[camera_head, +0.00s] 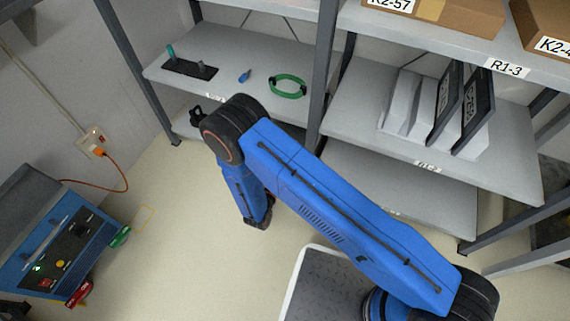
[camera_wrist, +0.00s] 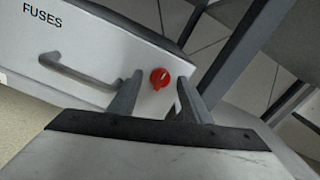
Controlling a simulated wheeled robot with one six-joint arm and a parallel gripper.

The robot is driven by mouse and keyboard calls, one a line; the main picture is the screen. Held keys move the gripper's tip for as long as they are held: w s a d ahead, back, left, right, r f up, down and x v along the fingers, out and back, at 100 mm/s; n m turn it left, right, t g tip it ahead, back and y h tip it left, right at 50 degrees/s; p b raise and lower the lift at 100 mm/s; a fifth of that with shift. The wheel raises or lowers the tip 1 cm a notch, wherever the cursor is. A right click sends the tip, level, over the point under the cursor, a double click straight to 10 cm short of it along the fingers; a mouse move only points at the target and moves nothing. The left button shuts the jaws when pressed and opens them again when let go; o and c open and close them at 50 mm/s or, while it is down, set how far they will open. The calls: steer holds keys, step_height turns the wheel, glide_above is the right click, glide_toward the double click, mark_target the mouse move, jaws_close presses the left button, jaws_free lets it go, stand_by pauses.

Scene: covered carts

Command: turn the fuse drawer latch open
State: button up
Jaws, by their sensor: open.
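The fuse drawer (camera_wrist: 100,35) shows in the wrist view as a pale front marked "FUSES", tilted in the picture. It has a grey bar handle (camera_wrist: 78,72) at its left and centre. The red latch (camera_wrist: 159,78) is a round knob with a ridge, set on the front to the right of the handle. My gripper (camera_wrist: 158,96) is open, with one finger on each side of the latch in the picture. The fingers appear not to touch it; the depth gap is unclear. In the head view I cannot make out the drawer or latch.
Cartons sit on top at right. A blue machine (camera_head: 62,245) stands at left. Pale floor between is clear.

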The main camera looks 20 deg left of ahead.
steer(key=c, duration=1)
steer(key=shift+c, duration=0.2)
steer(key=shift+m, duration=8.3)
